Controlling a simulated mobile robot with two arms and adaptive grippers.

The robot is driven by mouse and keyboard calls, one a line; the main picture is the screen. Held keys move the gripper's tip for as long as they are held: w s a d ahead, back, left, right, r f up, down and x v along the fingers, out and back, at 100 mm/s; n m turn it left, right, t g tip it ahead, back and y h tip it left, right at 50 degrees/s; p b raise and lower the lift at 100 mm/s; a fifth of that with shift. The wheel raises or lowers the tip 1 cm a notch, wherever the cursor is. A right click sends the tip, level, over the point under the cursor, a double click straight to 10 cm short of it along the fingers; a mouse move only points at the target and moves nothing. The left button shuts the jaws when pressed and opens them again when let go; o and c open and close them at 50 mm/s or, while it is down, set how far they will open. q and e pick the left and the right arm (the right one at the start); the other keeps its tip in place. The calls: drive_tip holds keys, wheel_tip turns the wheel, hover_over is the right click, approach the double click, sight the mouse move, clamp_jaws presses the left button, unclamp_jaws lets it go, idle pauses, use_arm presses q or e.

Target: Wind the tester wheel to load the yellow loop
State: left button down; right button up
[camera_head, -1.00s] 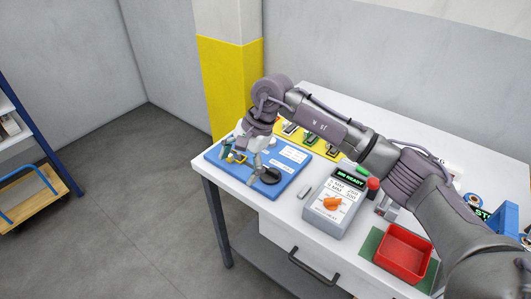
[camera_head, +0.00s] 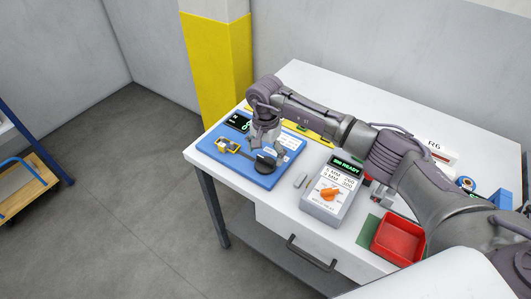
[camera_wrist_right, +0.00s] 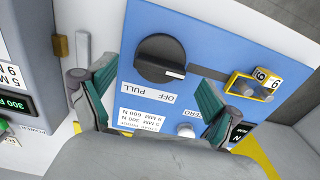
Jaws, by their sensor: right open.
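The blue tester board (camera_head: 225,165) lies at the table's left end. Its black wheel (camera_head: 264,164) is a round knob with a pale pointer mark; it also shows in the right wrist view (camera_wrist_right: 160,58), beside an "OFF PULL" label. The yellow loop (camera_head: 228,146) sits left of the wheel around small metal pegs; it also shows in the wrist view (camera_wrist_right: 238,84). My right gripper (camera_head: 268,148) is over the board by the wheel. In the wrist view its green-padded fingers (camera_wrist_right: 155,92) are spread wide, with nothing between them. My left gripper is out of view.
A grey box with an orange knob (camera_head: 331,194) and a lit "READY" display stands right of the board. A small grey block (camera_head: 300,180) lies between them. A red tray (camera_head: 398,240) is at the front right. A small black display (camera_head: 238,122) is at the board's far left.

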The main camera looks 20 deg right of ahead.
drive_tip(key=shift+f, duration=0.95)
drive_tip(key=shift+c, duration=0.2)
drive_tip(key=c, duration=1.1)
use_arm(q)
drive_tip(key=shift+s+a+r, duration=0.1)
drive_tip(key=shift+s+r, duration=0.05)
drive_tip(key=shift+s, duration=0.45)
